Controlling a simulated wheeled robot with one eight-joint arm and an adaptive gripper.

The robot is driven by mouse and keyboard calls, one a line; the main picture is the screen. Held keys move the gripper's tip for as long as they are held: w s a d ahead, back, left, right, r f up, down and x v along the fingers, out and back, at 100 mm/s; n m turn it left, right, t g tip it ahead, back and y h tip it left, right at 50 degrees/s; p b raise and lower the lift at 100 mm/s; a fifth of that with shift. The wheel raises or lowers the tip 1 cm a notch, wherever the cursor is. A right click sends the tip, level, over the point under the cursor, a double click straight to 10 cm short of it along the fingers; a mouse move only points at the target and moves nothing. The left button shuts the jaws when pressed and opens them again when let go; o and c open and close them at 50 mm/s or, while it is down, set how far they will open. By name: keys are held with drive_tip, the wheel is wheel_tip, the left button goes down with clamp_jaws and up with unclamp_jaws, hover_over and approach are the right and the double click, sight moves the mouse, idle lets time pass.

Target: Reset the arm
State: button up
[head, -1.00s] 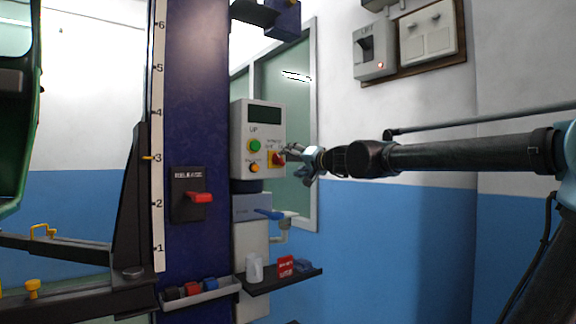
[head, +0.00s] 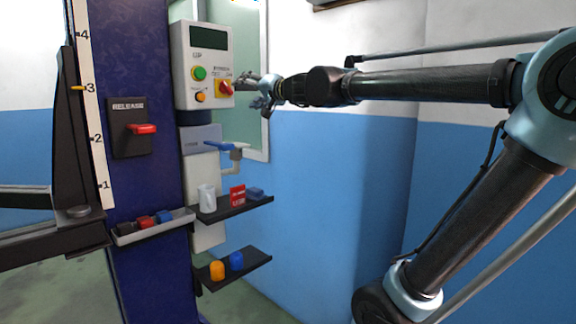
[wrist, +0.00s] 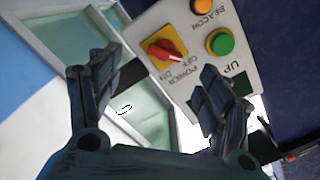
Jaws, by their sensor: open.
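My gripper (head: 258,82) is at the end of my outstretched arm, just right of the grey control box (head: 205,95). In the wrist view my gripper (wrist: 155,85) has its two fingers wide apart with nothing between them. The control box there shows a red power switch on a yellow plate (wrist: 166,50), a green button (wrist: 220,42) and an orange beacon knob (wrist: 201,6). The red switch lies a little beyond the fingers, and I see no clear contact. In the head view the gripper's fingertips are small and point towards the red switch (head: 224,87).
A blue lift column (head: 150,60) carries a red release lever (head: 142,129). Below the box are a blue-handled valve (head: 225,146), a shelf (head: 235,208) with a white cup (head: 207,197), and a lower shelf (head: 235,273). The blue wall (head: 330,190) has free room before it.

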drive_tip(key=s+d+f+g+h, duration=0.3)
drive_tip(key=s+d+f, duration=0.5)
drive_tip(key=d+f, duration=0.4)
drive_tip(key=s+d+f+g+h, duration=0.3)
drive_tip(key=s+d+f+h, duration=0.3)
drive_tip(key=d+f, duration=0.7)
drive_tip(key=s+d+f+g+h, duration=0.3)
drive_tip(key=s+d+f, duration=0.8)
drive_tip(key=f, duration=1.3)
drive_tip(key=shift+d+f+h, duration=0.35)
drive_tip(key=shift+d+h, duration=0.45)
drive_tip(key=shift+d, duration=0.2)
